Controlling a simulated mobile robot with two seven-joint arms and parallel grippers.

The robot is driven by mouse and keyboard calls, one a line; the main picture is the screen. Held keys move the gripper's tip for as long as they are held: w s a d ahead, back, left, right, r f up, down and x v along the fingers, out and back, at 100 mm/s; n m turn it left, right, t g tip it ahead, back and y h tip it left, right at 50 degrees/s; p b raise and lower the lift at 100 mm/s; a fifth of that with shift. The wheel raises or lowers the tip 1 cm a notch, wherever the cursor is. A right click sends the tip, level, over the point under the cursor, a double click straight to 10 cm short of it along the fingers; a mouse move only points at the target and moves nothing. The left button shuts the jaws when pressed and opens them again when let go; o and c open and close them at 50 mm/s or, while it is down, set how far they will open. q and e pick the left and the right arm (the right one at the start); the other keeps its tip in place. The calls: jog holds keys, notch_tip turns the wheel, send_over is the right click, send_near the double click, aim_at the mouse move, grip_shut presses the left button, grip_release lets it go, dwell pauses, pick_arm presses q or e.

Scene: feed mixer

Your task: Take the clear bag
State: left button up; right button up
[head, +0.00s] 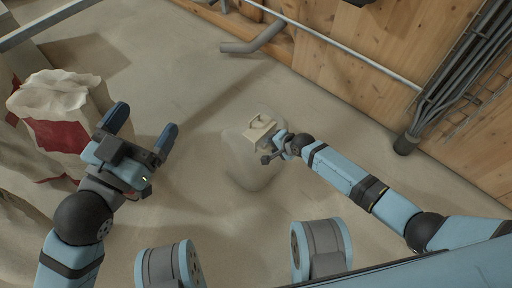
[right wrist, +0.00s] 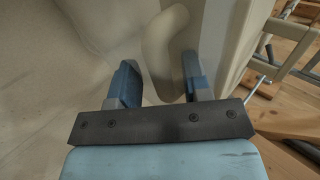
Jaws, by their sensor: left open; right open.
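The clear bag (head: 248,168) stands on the floor in the middle of the head view, see-through and hard to tell from the floor. A beige block-like top with a loop handle (head: 262,121) sits at its upper end. My right gripper (head: 271,146) is at this top, reaching in from the right. In the right wrist view its open fingers (right wrist: 158,75) have a beige curved handle (right wrist: 160,45) between them; I cannot tell whether they touch it. My left gripper (head: 142,127) is open and empty, left of the bag and well apart from it.
White sacks with a red patch (head: 58,135) stand at the left, close to my left gripper. A grey bent pipe (head: 255,40) and a wooden wall (head: 360,45) are at the back. Dark pipes (head: 455,90) run down at the right. The floor around the bag is clear.

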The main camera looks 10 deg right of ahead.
grip_shut()
jog(key=shift+r+p, duration=0.45)
jog(key=shift+p, duration=0.05)
notch_tip(320, 180, up, 4)
jog(key=p, duration=0.4)
jog(key=shift+r+p, duration=0.15)
jog(key=shift+p, duration=0.25)
jog(key=shift+r+p, duration=1.35)
jog(key=shift+p, duration=0.1)
pick_arm(q)
jog(key=s+d+r+n+p, duration=0.1)
jog(key=s+r+n+p, duration=0.1)
jog(key=r, duration=0.4)
jog(key=shift+s+d+r+n+t+y, duration=0.15)
jog(key=shift+s+r+n+t+y, duration=0.25)
jog(key=shift+n, duration=1)
pick_arm(e)
jog(key=shift+r, duration=1.05)
pick_arm(q)
jog(key=shift+f, duration=0.15)
